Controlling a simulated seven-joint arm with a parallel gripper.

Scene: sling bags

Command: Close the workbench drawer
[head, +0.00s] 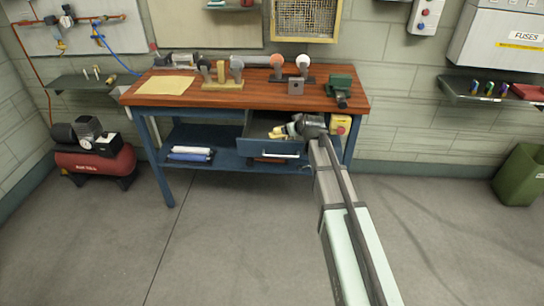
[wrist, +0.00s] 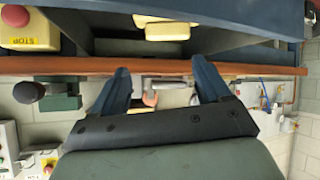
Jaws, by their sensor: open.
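The workbench drawer (head: 262,158) is blue with a light bar handle and stands pulled out beneath the wooden benchtop (head: 190,88), right of the bench's middle. Its grey inside shows, with pale yellow items (wrist: 172,31) in it. My gripper (head: 279,132) is over the right part of the drawer in the head view and partly hides its inside. In the wrist view my gripper (wrist: 162,74) has its two blue fingers spread, with nothing held between them. I cannot tell whether a finger touches the drawer.
A yellow box with a red stop button (head: 340,125) is on the bench's right front, close to my gripper. A green vise (head: 340,86) and several tools stand on the benchtop. A lower shelf (head: 215,155) holds blue and white items. The floor in front is clear.

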